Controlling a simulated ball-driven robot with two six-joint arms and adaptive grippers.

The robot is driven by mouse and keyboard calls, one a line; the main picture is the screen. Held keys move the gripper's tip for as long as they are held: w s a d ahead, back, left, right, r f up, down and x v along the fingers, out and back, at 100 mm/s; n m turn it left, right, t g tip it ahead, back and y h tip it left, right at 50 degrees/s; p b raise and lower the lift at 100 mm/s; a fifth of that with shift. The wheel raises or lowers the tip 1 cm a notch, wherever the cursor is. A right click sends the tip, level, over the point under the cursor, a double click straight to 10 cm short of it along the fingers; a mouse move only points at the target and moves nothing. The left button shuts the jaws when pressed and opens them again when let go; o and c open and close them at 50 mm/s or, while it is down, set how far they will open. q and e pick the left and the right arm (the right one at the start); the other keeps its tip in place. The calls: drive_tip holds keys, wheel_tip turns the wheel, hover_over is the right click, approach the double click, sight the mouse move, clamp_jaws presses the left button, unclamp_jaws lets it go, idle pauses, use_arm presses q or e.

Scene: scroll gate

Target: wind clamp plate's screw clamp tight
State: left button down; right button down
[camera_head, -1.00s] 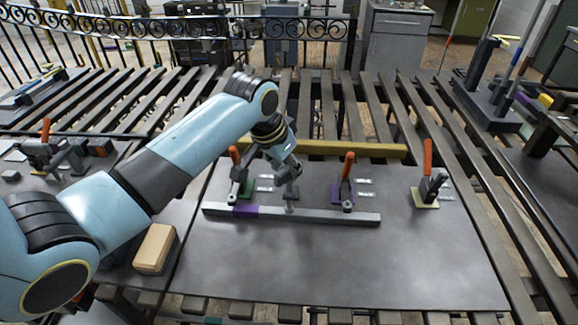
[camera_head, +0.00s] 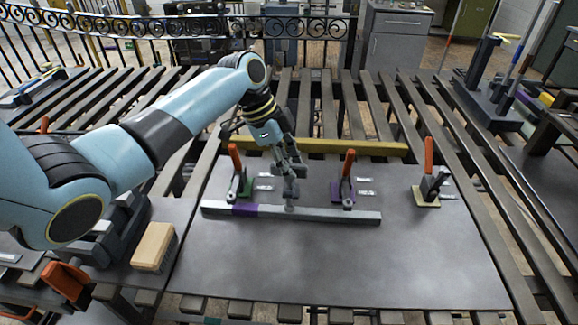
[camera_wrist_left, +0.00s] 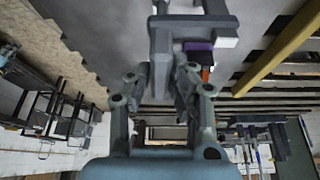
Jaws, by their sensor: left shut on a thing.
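The clamp plate (camera_head: 330,265) is a dark grey sheet lying on the slatted bench. A grey bar (camera_head: 325,215) with a purple section lies across it. My left gripper (camera_head: 289,183) is shut on the small grey screw clamp (camera_head: 290,204) at the bar's middle. The fingers hide most of its upper part. In the left wrist view the fingers (camera_wrist_left: 158,92) close at a grey frame-shaped part (camera_wrist_left: 160,50), probably the clamp; the exact contact is hidden. My right gripper is in neither view.
Lever clamps with orange handles stand on green (camera_head: 246,188), purple (camera_head: 338,199) and yellow (camera_head: 425,203) bases. A wooden-topped brush or block (camera_head: 153,246) sits at the plate's left edge. A yellow bar (camera_head: 350,148) runs behind. The plate's front is clear.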

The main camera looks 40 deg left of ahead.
use_arm(q)
drive_tip(key=m+g+b, duration=0.1)
drive_tip(key=m, duration=0.1)
drive_tip(key=m+g+b, duration=0.1)
drive_tip(key=m, duration=0.2)
drive_tip(key=shift+w+m+b, duration=0.1)
drive_tip(key=shift+m+b, duration=0.2)
drive_tip(key=shift+b, duration=0.05)
drive_tip(key=m+g+b, duration=0.1)
drive_tip(key=m, duration=0.1)
drive_tip(key=shift+m, duration=0.3)
drive_tip(key=m+g+b, duration=0.1)
drive_tip(key=m, duration=0.1)
drive_tip(key=shift+m, duration=0.4)
drive_tip(key=shift+r+m+g+y+b, duration=0.15)
drive_tip(key=shift+m+g+y+b, duration=0.2)
drive_tip(key=shift+m, duration=0.65)
drive_tip(key=shift+m+g, duration=0.25)
drive_tip(key=shift+m, duration=0.75)
drive_tip(key=c, duration=1.3)
unclamp_jaws()
drive_tip(key=shift+o, duration=0.3)
